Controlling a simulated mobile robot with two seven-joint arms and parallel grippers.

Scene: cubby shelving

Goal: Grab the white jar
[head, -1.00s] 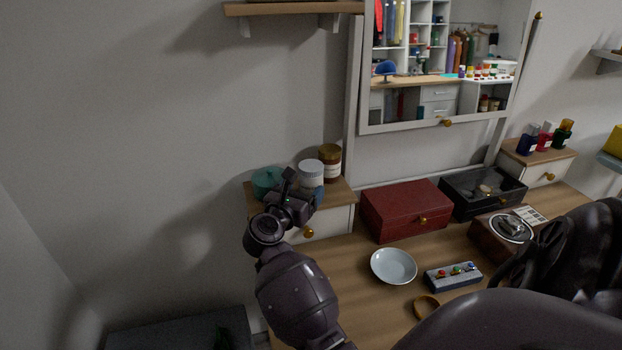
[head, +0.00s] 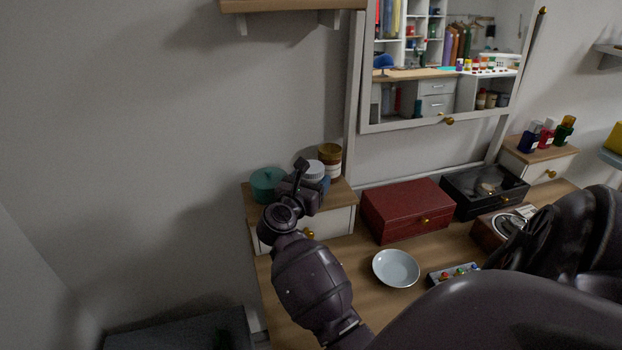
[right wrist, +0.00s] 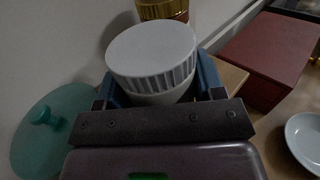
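The white jar (head: 314,167), with a ribbed lid, stands on the small wooden-topped drawer unit at the left of the desk. In the head view my right gripper (head: 311,186) is at the jar and hides most of its body. In the right wrist view the white jar (right wrist: 152,50) is upright between the two blue fingers (right wrist: 160,88), one on each side. The fingers are spread; a small gap seems to show by the right finger, and contact on the left is unclear. My left gripper is not in view.
A teal lidded pot (head: 266,184) stands left of the jar, and a brown-and-gold jar (head: 330,158) close behind it. A red box (head: 408,208) and a pale bowl (head: 396,268) are to the right. The wall is close behind; a shelf (head: 290,5) hangs above.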

